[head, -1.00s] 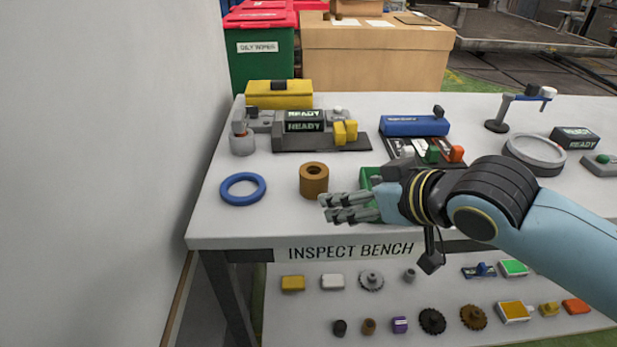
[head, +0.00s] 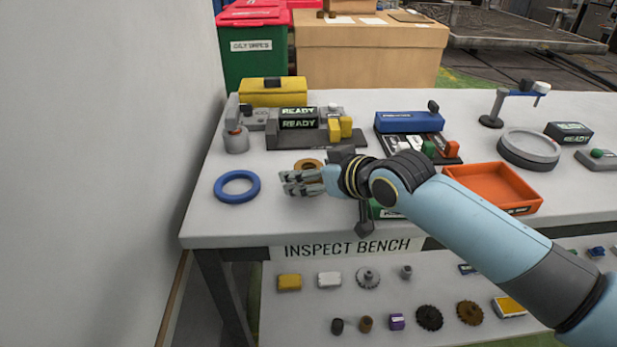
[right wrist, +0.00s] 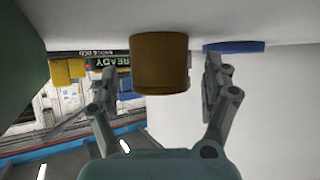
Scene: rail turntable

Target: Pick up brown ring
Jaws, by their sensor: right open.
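The brown ring (head: 309,163) is a thick, short cylinder with a hole, standing on the inspect bench. In the head view my right gripper (head: 290,183) covers most of it, and only its top edge shows. In the right wrist view the brown ring (right wrist: 160,64) appears between the two spread fingers, beyond or level with their tips. My right gripper (right wrist: 160,78) is open, and I see no finger clearly touching the ring. My left gripper is in neither view.
A blue ring (head: 237,187) lies on the bench (head: 215,222) left of my right gripper. A grey device with READY displays (head: 298,124) stands behind. An orange tray (head: 493,190) sits at right. A wall (head: 100,150) rises at far left.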

